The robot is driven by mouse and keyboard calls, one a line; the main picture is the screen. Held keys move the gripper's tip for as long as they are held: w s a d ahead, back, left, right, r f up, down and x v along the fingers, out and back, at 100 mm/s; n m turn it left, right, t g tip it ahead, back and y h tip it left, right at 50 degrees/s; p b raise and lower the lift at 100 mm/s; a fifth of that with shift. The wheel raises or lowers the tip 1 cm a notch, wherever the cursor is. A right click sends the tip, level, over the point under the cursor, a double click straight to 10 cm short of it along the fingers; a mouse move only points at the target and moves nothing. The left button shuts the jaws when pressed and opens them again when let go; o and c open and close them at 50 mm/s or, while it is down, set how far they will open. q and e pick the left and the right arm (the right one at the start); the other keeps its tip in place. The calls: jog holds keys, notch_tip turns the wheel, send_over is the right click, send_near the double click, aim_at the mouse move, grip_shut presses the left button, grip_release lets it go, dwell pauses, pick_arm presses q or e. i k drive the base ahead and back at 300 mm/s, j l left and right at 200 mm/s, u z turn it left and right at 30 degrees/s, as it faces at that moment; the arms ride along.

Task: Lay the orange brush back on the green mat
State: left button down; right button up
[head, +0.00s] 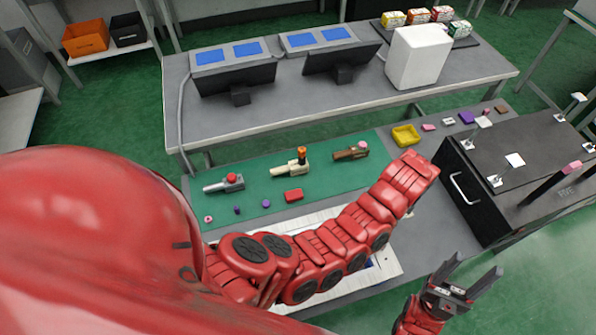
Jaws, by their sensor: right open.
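The green mat (330,178) lies on the near bench. I cannot make out an orange brush for certain; the only orange piece on the mat is the small upright top (301,154) of a cream fixture (290,171). My right gripper (473,278) is at the lower right, over the floor, off the mat and below the black cabinet. Its two fingers are spread and nothing is between them. A red segmented arm of mine crosses the near bench and hides part of the mat's front side. My left gripper does not show.
A grey fixture with a red knob (231,179), a brown fixture (350,153) and a red block (293,195) are on the mat. A yellow tray (405,135) sits right of it. A black cabinet (487,200) with levers stands at the right. Monitors (343,60) stand behind.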

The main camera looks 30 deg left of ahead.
aim_at(353, 174)
jog(key=i, duration=0.4)
jog(key=i+l+u, duration=0.15)
jog(key=u, duration=0.25)
jog(key=i+l+u, duration=0.1)
jog(key=l+u, duration=0.25)
